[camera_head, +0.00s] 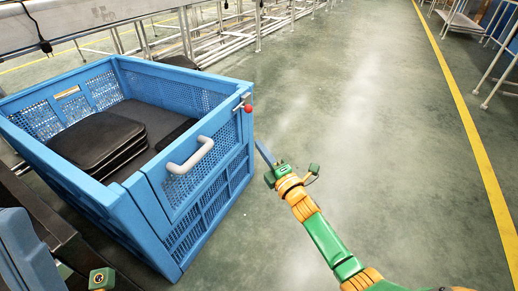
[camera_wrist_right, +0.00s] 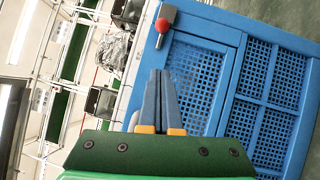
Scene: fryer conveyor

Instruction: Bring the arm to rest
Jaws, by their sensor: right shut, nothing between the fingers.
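My right gripper (camera_head: 263,152) reaches up from the lower right in the head view, over the floor just right of the blue crate (camera_head: 207,215). Its fingers are shut together with nothing between them; they also show in the wrist view (camera_wrist_right: 160,74). They point at the crate's side, and I cannot tell the exact gap to it. A green piece of my left arm (camera_head: 101,279) shows at the bottom left edge of the head view; the jaws there are too cut off to read.
The crate has a pale handle (camera_head: 190,156) and a red knob (camera_head: 248,108) on a corner latch. Dark stacked trays (camera_head: 97,140) lie inside it. A metal conveyor frame (camera_head: 100,22) runs behind. Open floor (camera_head: 370,120) stretches right to a yellow line (camera_head: 470,125).

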